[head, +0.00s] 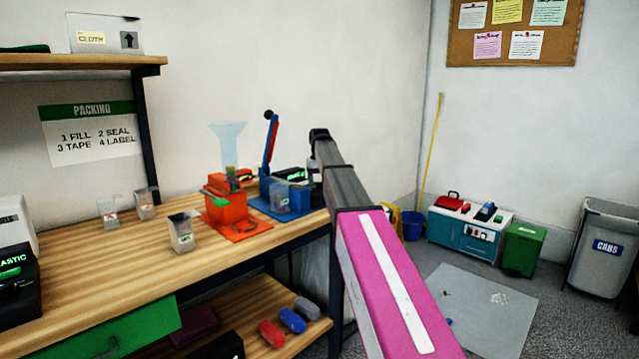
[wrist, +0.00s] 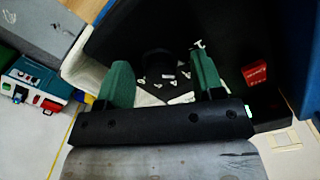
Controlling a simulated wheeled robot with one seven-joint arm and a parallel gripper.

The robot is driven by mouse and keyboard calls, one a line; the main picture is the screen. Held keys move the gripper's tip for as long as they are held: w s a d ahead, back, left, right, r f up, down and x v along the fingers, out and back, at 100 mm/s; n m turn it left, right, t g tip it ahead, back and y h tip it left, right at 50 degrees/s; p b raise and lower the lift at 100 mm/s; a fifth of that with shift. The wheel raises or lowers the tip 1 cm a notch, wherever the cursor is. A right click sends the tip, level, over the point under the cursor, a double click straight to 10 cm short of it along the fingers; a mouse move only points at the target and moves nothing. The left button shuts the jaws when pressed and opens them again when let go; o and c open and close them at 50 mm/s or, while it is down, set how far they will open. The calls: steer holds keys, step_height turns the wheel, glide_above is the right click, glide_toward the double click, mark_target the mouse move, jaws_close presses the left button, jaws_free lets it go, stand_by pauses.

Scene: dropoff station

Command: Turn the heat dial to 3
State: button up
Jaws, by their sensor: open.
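In the wrist view, a dark round knob (wrist: 158,58), which looks like the heat dial, sits on a black panel (wrist: 225,25). Small white marks lie around its lower side, too blurred to read. The knob's setting cannot be told. My gripper (wrist: 161,75) is open, with one green finger left and one right of the knob. The fingers look apart from it; how far above the panel they are is unclear. In the head view my arm reaches past the bench's right end, and the gripper and knob are hidden there.
The bench (head: 90,255) holds an orange device (head: 228,208), a blue press (head: 268,160) and clear cups (head: 181,235). A teal unit (head: 465,232) and a green box (head: 520,248) stand on the floor to the right.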

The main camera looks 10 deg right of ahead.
mark_target(320, 183)
steer(key=c, duration=0.9)
steer(key=shift+m, duration=2.9)
steer(key=o, duration=0.9)
step_height(320, 183, up, 11)
